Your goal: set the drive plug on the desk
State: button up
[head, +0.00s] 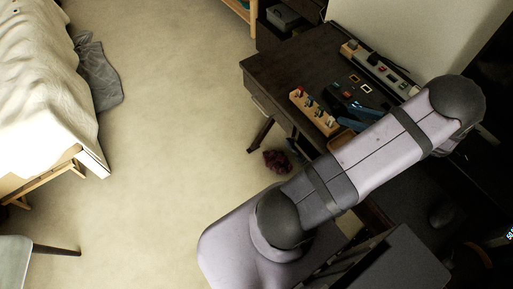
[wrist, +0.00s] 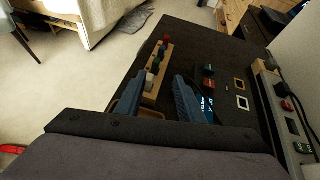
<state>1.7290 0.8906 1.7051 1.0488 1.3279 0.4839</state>
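The dark desk (head: 283,72) stands at the right in the head view and fills the middle of the wrist view (wrist: 205,48). A wooden rack (head: 322,118) on it holds several coloured plugs, also in the wrist view (wrist: 160,62). I cannot tell which is the drive plug. My gripper (wrist: 161,76) has blue fingers spread apart above the desk, on either side of the rack's near part in the picture. I see nothing clamped between them.
Tan (wrist: 239,84) and white (wrist: 243,103) square outlines lie on the desk. A power strip (wrist: 272,100) with plugs and switches runs along the right edge by the wall. A dark red bundle (head: 277,161) lies on the floor. A bed (head: 45,85) is at left. Far desk surface is clear.

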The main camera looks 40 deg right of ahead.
jog(key=w+a+r+n+g+y, duration=0.15)
jog(key=w+a+n+g, duration=0.35)
jog(key=a, duration=0.5)
jog(key=w+a+n+g+y, duration=0.3)
jog(key=w+a+n, duration=0.35)
jog(key=a, duration=0.35)
jog(key=s+a+r+n+g+h, duration=0.1)
jog(key=s+a+n+g+h, duration=0.1)
jog(key=a+n, duration=0.8)
jog(key=s+a+r+n+g+h, duration=0.1)
jog(key=a+n+h, duration=0.3)
jog(key=a+n, duration=0.5)
jog(key=s+n+g, duration=0.1)
jog(key=n, duration=0.2)
jog(key=shift+s+a+r+h, duration=0.15)
jog(key=shift+s+a+h, duration=0.1)
jog(key=shift+a+h, duration=0.1)
notch_tip(320, 180, up, 4)
jog(key=p, duration=0.4)
notch_tip(320, 180, down, 20)
jog(key=b, duration=1.9)
jog(key=shift+r+b, duration=0.2)
jog(key=shift+b, duration=0.15)
